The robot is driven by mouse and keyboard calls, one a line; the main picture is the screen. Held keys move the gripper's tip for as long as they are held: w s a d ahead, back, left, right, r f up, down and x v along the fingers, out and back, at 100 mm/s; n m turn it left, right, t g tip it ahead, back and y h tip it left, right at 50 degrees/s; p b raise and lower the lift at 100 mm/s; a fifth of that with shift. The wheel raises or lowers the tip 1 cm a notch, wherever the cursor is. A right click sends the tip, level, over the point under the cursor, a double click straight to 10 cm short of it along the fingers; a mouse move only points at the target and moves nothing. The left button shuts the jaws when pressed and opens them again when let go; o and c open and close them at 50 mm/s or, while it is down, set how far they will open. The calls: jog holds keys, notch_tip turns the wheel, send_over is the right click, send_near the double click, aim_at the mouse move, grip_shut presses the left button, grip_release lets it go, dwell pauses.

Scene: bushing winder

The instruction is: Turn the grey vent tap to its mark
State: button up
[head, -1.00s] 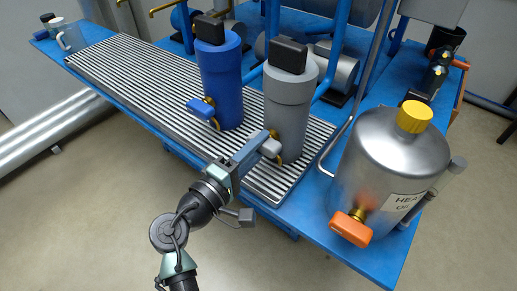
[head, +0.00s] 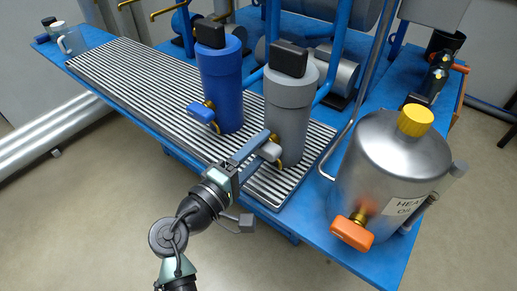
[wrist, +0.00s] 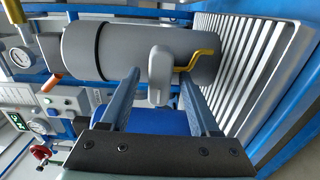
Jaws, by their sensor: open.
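The grey vent tap (head: 268,151) is on the front of the upright grey canister (head: 289,110), near its foot. In the wrist view, the tap's rounded grey handle (wrist: 159,75) lies crosswise to the canister's length, with a bent brass spout (wrist: 203,56) beside it. My gripper (head: 259,144) is at the tap. In the wrist view, the fingers of my gripper (wrist: 159,82) are open, one on each side of the handle, with visible gaps. I cannot make out the tap's mark.
A blue canister with a blue tap (head: 201,112) stands left of the grey one on the ribbed drain tray (head: 130,72). A steel tank (head: 385,165) with a yellow cap and orange tap (head: 352,233) stands at right. The floor in front is clear.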

jog(key=shift+s, duration=0.1)
jog(key=p+v, duration=0.2)
jog(key=v, duration=1)
jog(key=shift+s+a+p, duration=0.25)
jog(key=shift+s+p, duration=0.05)
jog(key=shift+p, duration=0.05)
jog(key=shift+w, duration=0.1)
